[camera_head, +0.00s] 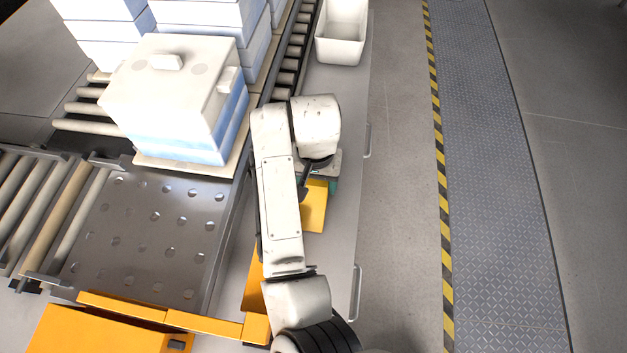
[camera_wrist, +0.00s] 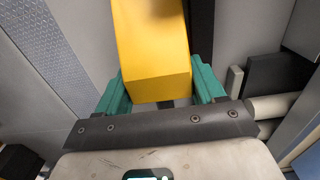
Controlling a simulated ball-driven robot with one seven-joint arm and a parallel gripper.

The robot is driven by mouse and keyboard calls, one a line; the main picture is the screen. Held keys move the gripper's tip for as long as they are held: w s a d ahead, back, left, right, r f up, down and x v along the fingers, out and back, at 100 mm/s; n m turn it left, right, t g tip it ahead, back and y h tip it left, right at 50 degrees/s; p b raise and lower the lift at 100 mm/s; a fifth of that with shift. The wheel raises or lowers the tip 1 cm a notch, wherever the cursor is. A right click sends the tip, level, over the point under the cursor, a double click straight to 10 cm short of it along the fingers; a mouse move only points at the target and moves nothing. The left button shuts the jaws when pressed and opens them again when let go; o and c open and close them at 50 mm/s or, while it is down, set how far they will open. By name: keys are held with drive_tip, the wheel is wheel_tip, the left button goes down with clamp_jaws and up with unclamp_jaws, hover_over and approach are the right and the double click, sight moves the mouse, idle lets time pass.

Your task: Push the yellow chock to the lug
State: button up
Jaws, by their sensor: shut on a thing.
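The yellow chock (camera_wrist: 152,45) fills the upper middle of the wrist view. My gripper (camera_wrist: 161,88) is shut on it, with one green finger on each side. In the head view, part of the chock (camera_head: 314,208) shows below my gripper (camera_head: 322,187), over the grey bench strip beside the conveyor. My arm hides part of the chock and the surface near it. I cannot make out the lug for certain in either view.
A white lidded box (camera_head: 165,85) stands on a board on the rollers. A perforated metal plate (camera_head: 150,240) lies in front, with an orange frame (camera_head: 175,315) at its near edge. A white bin (camera_head: 341,35) stands farther along the bench. The floor (camera_head: 400,200) at right is clear.

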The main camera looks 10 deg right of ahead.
drive_tip(key=shift+s+a, duration=0.1)
drive_tip(key=shift+s, duration=0.1)
drive_tip(key=o, duration=1.5)
wheel_tip(320, 180, up, 11)
drive_tip(key=shift+f, duration=0.1)
